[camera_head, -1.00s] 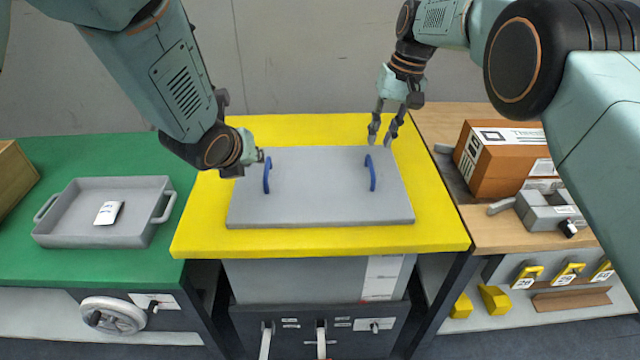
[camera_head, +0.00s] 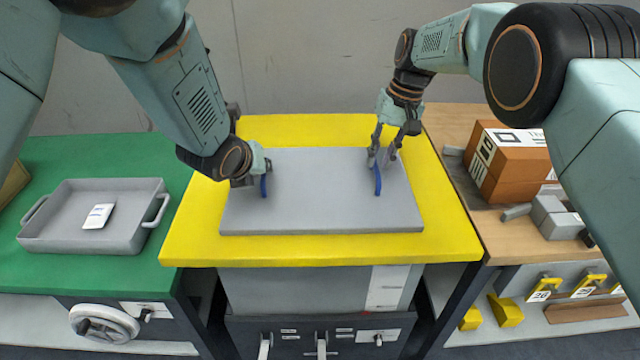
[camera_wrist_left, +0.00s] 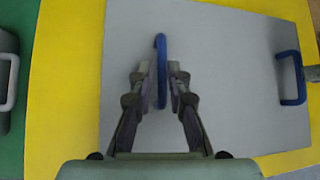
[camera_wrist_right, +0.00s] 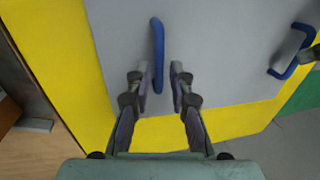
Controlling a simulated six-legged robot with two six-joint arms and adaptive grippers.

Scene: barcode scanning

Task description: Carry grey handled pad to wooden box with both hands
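The grey pad (camera_head: 320,205) lies flat on a yellow tabletop (camera_head: 320,250). It has two upright blue handles, left (camera_head: 264,187) and right (camera_head: 378,182). My left gripper (camera_head: 257,181) is at the left handle; in the left wrist view its open fingers (camera_wrist_left: 162,72) stand either side of the blue bar, with gaps. My right gripper (camera_head: 384,160) is over the right handle; in the right wrist view its fingers (camera_wrist_right: 159,72) are apart with the handle's near end between them. A brown box (camera_head: 12,183) is cut off at the left edge. I cannot tell which box is the wooden one.
A grey tray (camera_head: 60,235) with a white item stands on the green table at left. An orange-brown box (camera_head: 515,165) and a grey device (camera_head: 553,217) are on the wooden table at right. The yellow top around the pad is clear.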

